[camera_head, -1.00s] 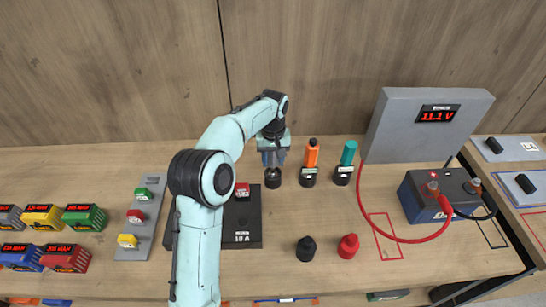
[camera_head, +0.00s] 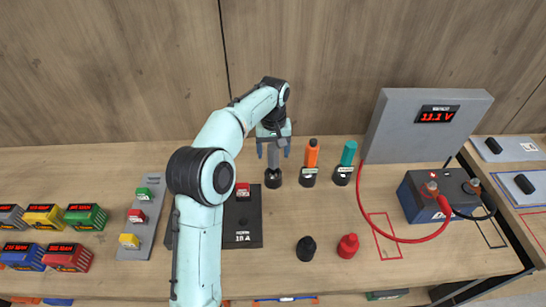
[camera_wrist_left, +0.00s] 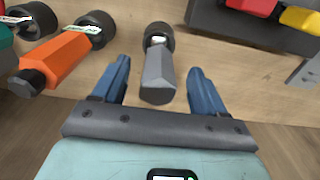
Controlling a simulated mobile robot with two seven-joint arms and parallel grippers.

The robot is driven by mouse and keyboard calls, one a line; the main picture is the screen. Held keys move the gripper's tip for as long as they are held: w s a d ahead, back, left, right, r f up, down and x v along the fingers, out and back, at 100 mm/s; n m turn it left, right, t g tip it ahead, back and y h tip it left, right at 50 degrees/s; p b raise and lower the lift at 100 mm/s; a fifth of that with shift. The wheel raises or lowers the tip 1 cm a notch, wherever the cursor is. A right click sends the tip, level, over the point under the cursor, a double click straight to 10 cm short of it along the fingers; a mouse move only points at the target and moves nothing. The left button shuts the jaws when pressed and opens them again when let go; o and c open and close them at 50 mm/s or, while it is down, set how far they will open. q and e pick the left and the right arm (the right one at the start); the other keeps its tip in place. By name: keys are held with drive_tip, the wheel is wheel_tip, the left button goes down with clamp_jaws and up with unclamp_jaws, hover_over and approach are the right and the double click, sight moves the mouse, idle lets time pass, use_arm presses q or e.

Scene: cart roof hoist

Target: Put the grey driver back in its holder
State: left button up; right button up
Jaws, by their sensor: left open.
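The grey driver (camera_head: 272,158) stands upright in its black round holder (camera_head: 273,179), left of the orange driver. In the left wrist view the grey driver (camera_wrist_left: 158,78) has its handle end toward me and its other end in the black holder (camera_wrist_left: 159,36). My left gripper (camera_head: 273,152) is open just above and around the handle's top. In the left wrist view its two blue fingers (camera_wrist_left: 158,88) stand on either side of the handle, with a clear gap on each side. My right gripper is not in view.
The orange driver (camera_head: 311,154) and the teal driver (camera_head: 348,154) stand in holders close to the right. A black cap (camera_head: 306,249) and a red cap (camera_head: 348,246) lie in front. A battery (camera_head: 438,197) with a red cable is farther right. The back wall is close behind.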

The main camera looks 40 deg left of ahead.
use_arm(q)
drive_tip(key=r+p, duration=0.1)
drive_tip(key=r, duration=0.6)
drive_tip(key=shift+w+r, duration=0.1)
drive_tip(key=shift+w, duration=0.1)
drive_tip(key=shift+r, duration=0.6)
drive_tip(key=shift+s+r, duration=0.15)
drive_tip(key=shift+s, duration=0.1)
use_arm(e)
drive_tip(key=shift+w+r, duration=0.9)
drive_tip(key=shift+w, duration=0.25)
use_arm(q)
drive_tip(key=shift+w, duration=0.1)
